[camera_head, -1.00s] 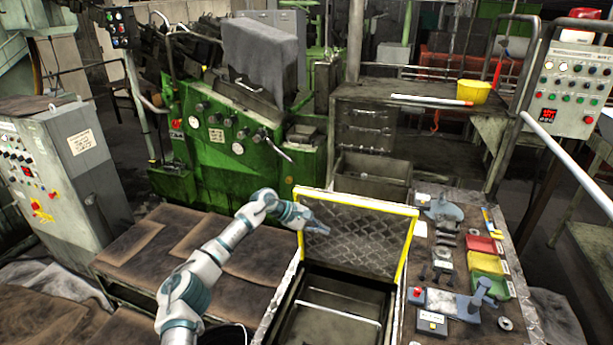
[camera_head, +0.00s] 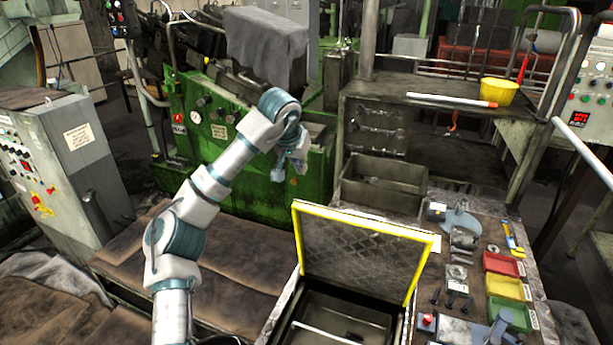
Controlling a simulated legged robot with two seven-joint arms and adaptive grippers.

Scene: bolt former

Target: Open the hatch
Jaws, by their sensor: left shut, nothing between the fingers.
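The hatch (camera_head: 362,254) is a dark patterned metal lid with a yellow rim. It stands raised at the back of its opening, close to upright. Below it the box opening (camera_head: 345,318) shows a dark inside with a pale bar across it. My left arm comes in from the lower left. My left gripper (camera_head: 288,170) is shut and empty, above and behind the hatch's upper left corner and apart from it, in front of the green machine (camera_head: 240,165).
Right of the hatch a worktop holds red (camera_head: 504,264), yellow (camera_head: 508,287) and green (camera_head: 512,315) trays and tools. A metal bin (camera_head: 383,183) stands behind the hatch. A control cabinet (camera_head: 65,165) stands at left.

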